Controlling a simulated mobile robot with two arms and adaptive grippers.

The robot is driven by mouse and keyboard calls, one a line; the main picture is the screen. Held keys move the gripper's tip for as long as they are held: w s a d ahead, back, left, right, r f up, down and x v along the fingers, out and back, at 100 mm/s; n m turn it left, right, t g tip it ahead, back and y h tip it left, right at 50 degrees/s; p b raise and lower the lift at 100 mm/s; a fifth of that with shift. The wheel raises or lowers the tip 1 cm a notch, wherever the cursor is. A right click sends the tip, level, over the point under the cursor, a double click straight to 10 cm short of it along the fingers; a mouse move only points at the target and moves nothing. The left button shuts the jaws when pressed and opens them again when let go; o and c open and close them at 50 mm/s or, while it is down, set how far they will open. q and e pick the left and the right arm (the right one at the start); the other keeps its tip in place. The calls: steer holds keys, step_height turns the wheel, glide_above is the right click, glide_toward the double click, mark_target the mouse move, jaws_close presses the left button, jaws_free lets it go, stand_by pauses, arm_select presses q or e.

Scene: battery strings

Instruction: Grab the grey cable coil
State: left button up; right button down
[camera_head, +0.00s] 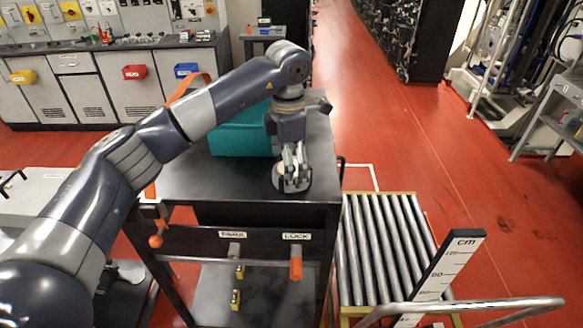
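A round grey thing, which looks like the grey cable coil (304,184), lies on the black top of a cart (215,187) near its right front edge. My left arm reaches in from the left across the cart. My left gripper (293,178) points down right over the coil, and its fingers cover much of it. I cannot tell whether the fingers are closed on the coil or only around it. My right gripper is not in view.
A teal box (235,138) stands on the cart behind the coil, left of my gripper. A roller conveyor (385,245) and a cm scale (450,265) stand at right. Red floor beyond is clear.

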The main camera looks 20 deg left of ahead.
arm_select(q)
steer(key=shift+f, duration=0.55)
steer(key=c, duration=1.3)
steer(key=shift+r, duration=0.15)
